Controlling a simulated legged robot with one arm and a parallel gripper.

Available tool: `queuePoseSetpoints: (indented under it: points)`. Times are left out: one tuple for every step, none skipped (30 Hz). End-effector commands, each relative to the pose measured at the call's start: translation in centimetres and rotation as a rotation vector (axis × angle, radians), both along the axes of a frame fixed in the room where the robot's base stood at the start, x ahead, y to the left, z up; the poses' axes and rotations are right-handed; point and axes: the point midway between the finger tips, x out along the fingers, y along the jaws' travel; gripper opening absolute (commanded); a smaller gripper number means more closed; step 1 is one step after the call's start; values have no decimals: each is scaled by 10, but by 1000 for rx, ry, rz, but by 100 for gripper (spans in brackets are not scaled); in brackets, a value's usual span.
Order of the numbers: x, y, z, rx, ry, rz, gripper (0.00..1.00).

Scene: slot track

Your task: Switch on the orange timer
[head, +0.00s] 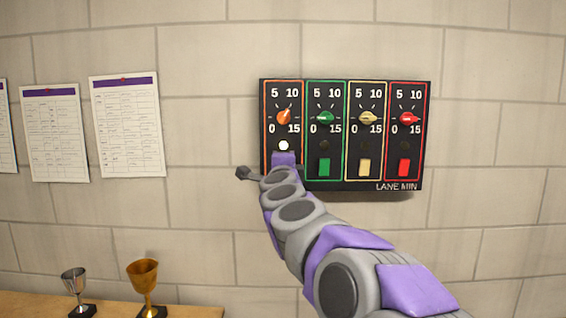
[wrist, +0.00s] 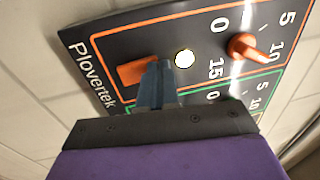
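The orange timer (head: 267,104) is the leftmost column of a black wall panel, with an orange knob (head: 284,117) whose pointer is turned up and right. A round light (head: 283,146) below the knob shines white. The wrist view shows this light (wrist: 185,59) and the orange switch (wrist: 132,73). My arm hides the switch in the head view. My gripper (wrist: 155,82) looks shut and empty, its fingertips at the edge of the orange switch; I cannot tell whether they touch.
Green (head: 324,168), cream (head: 364,168) and red (head: 404,167) switches sit to the right, their lights dark. Paper sheets (head: 127,130) hang on the wall at left. A silver cup (head: 74,279) and a gold cup (head: 143,275) stand on a wooden surface (head: 195,311) at lower left.

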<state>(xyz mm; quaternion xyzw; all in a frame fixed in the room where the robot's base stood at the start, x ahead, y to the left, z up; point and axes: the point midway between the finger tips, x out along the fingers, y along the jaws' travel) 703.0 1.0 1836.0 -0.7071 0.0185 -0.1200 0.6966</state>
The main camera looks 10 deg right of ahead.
Motion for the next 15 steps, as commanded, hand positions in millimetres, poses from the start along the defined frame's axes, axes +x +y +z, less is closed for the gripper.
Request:
queuePoseSetpoints:
  points:
    - [-1, 0, -1, 0, 1, 0, 0]
    - [-3, 1, -1, 0, 1, 0, 0]
    - [-6, 1, -2, 0, 1, 1, 0]
    - [-9, 2, -2, 1, 1, 1, 0]
    - [-12, 3, -3, 1, 1, 2, 0]
    - [-17, 4, -3, 1, 0, 3, 0]
    - [-21, 5, -4, 1, 0, 3, 0]
    - [-26, 6, -4, 0, 0, 4, 0]
    - [-32, 8, -5, 0, -1, 5, 0]
    - [-38, 9, -5, 0, -1, 4, 0]
    - [-43, 10, -6, 0, -2, 3, 0]
    - [-50, 10, -6, 0, -3, 2, 0]
    - [-55, 11, -6, 0, -4, 1, 0]
    - [-59, 12, -7, 0, -5, 1, 0]
    - [-66, 13, -7, 0, -4, 2, 0]
